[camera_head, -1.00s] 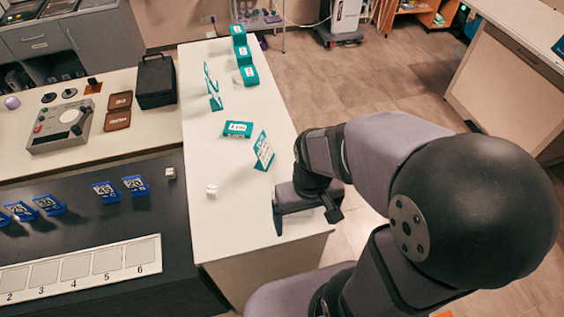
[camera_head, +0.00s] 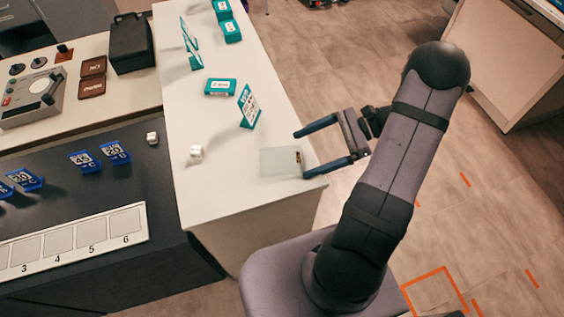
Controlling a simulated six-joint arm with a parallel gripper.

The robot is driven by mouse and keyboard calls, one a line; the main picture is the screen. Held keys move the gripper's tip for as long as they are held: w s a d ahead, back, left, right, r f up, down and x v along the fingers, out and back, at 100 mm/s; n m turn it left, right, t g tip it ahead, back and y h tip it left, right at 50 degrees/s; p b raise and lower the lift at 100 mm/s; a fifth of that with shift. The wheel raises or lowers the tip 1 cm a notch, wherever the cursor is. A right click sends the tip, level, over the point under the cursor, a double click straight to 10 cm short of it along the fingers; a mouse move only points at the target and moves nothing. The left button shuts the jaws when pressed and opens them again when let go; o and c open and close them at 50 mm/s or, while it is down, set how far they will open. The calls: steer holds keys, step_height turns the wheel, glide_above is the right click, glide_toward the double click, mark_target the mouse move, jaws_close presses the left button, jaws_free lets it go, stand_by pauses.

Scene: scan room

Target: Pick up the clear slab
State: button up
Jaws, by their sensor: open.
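The clear slab (camera_head: 276,161) is a thin, see-through rectangle lying on the white counter (camera_head: 213,195) near its right front edge. A small dark and yellowish mark shows at its right end. My gripper (camera_head: 300,154) is open, its two dark fingers pointing left toward the slab. The fingertips are at the slab's right end, one on the far side and one on the near side. I cannot tell how high they are above the counter.
A teal-and-white standing card (camera_head: 248,107) is behind the slab, and a teal box (camera_head: 220,87) lies farther back. A small white cube (camera_head: 196,152) is to the left. A numbered strip (camera_head: 75,240) and blue tags (camera_head: 115,152) are on the dark counter. The white counter between is clear.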

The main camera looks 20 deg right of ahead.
mark_target(281, 159)
steer(key=shift+w+d+f+m+t+y, duration=0.2)
steer(key=shift+d+m+t, duration=0.1)
steer(key=shift+d, duration=0.1)
steer(key=shift+w+d+f+m+t+y, duration=0.1)
steer(key=shift+w+d+m+t, duration=0.1)
steer(key=shift+d+m+t, duration=0.15)
steer(key=shift+w+a+f+p, duration=0.1)
steer(key=shift+a+p, duration=0.3)
steer(key=shift+a, duration=0.35)
steer(key=shift+p+x, duration=1.5)
steer(key=shift+x, duration=1.05)
steer(key=shift+w+a+f, duration=0.1)
steer(key=shift+a+f, duration=0.15)
steer(key=shift+f, duration=0.15)
steer(key=c, duration=1.3)
